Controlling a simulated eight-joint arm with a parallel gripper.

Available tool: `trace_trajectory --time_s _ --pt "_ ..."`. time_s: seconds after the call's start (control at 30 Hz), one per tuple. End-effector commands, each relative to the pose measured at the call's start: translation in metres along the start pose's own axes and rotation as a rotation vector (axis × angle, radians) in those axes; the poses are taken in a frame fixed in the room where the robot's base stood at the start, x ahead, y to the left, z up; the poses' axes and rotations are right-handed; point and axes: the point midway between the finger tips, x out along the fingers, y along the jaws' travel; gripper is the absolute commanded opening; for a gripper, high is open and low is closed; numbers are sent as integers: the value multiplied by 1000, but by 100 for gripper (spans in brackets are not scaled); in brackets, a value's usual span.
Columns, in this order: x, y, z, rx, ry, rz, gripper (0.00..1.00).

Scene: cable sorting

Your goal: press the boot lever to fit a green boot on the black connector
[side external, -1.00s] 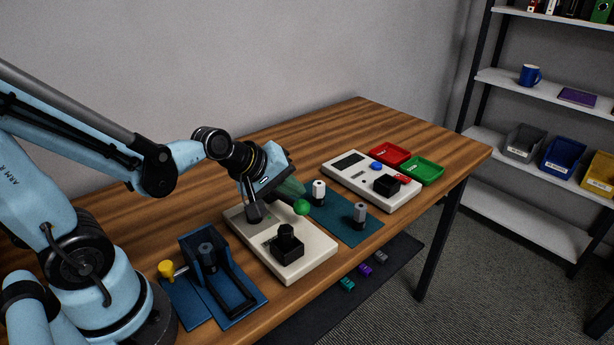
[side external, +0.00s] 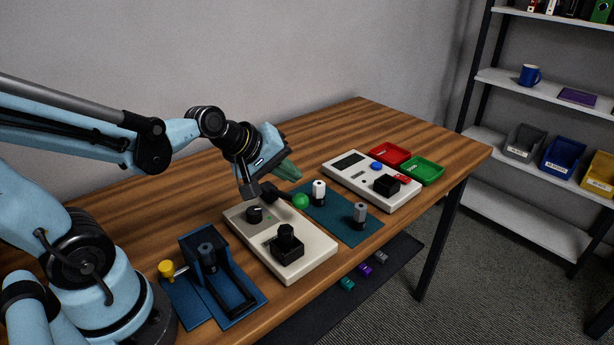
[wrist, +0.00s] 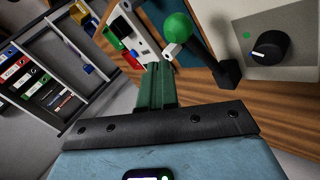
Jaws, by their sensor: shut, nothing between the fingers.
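The boot lever is a black arm with a green ball knob (side external: 301,201) at the back right of the cream station (side external: 315,256). The ball also shows near the top of the wrist view (wrist: 178,26). My gripper (side external: 293,174) is shut and empty, with its green fingers above and just behind the ball, apart from it. The closed fingers stand upright in the middle of the wrist view (wrist: 157,84). A black block (side external: 287,241) stands at the station's front; I cannot tell whether the black connector or a boot sits in it.
A black dial (side external: 254,214) is on the station. A teal mat (side external: 340,222) bears a white and a grey post. A blue fixture (side external: 207,262) stands at left. Another cream device (side external: 349,180) and red and green trays (side external: 428,170) stand at right. Several small colored pieces lie on the dark front strip.

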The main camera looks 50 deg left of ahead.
Motion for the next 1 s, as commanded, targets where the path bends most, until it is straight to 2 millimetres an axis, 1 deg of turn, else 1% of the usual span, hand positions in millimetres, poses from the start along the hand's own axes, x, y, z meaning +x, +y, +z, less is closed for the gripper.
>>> trace_trajectory --time_s 0.2,0.5,1.0 --pt "-15 10 -10 -2 0 -1 0" --pt "-30 21 -22 -1 0 0 0" --pt "-31 22 -22 -1 0 0 0"
